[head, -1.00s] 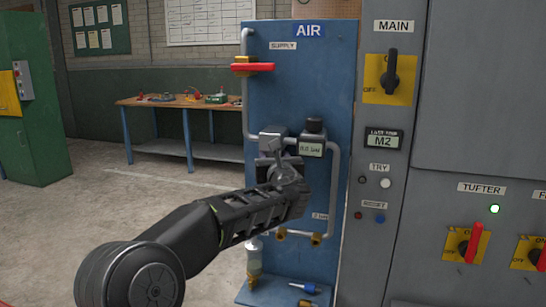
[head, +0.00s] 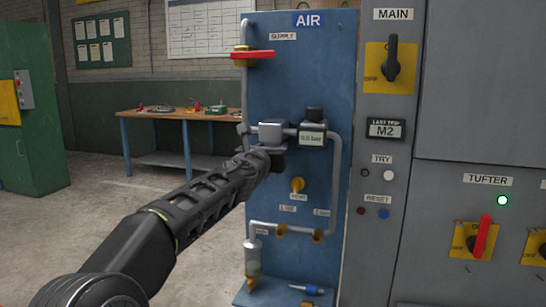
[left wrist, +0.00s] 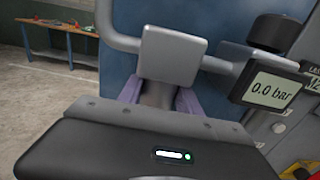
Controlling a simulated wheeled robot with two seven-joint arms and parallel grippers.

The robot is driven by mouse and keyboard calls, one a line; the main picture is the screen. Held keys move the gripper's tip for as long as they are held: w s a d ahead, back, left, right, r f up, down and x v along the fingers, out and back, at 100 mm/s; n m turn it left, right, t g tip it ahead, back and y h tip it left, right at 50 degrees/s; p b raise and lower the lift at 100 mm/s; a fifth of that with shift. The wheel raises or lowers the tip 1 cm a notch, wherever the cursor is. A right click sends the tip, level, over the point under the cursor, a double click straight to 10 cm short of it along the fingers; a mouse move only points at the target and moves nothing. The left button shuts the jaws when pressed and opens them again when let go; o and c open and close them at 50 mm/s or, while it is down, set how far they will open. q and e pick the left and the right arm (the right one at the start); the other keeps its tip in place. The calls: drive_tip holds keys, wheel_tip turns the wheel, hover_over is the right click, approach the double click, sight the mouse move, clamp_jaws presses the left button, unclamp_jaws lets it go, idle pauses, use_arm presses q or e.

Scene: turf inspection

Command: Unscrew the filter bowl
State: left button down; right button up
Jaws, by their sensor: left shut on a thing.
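A grey filter block (head: 272,131) sits in the pipe run on the blue air panel. The left wrist view shows the same block (left wrist: 170,55) close up, with the grey filter bowl (left wrist: 156,95) under it. My left gripper (head: 270,152) is just below the block, shut on the bowl. Its pale purple fingers lie on either side of the bowl, and most of the bowl is hidden by the gripper body. The pressure display (head: 312,139) to the right of the block reads 0.0 bar in the left wrist view (left wrist: 272,90). My right gripper is not in view.
A red supply handle (head: 252,54) lies crosswise above. A yellow vent knob (head: 297,185) is below right of the gripper. A clear bowl (head: 253,257) hangs at the lower left, and a blue-handled item (head: 306,288) lies on the panel's bottom shelf. Switch cabinets stand right; a workbench (head: 180,113) stands behind.

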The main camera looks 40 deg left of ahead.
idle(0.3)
use_arm(q)
drive_tip(key=shift+f+m+t+h+b, duration=0.15)
drive_tip(key=shift+m+t+h+b, duration=0.15)
drive_tip(key=shift+m+h+b, duration=1.1)
drive_tip(key=shift+h+b, duration=0.45)
drive_tip(key=shift+h, duration=0.35)
drive_tip(key=shift+a+m+h, duration=0.1)
drive_tip(key=shift+m+h, duration=0.4)
drive_tip(key=shift+h, duration=0.2)
drive_tip(key=shift+w+r+m+h+p, duration=0.1)
drive_tip(key=shift+r+m+h+p, duration=0.25)
drive_tip(key=shift+h, duration=0.35)
drive_tip(key=shift+f+m+h, duration=0.15)
drive_tip(key=shift+m+h, duration=0.3)
drive_tip(key=shift+h, duration=0.15)
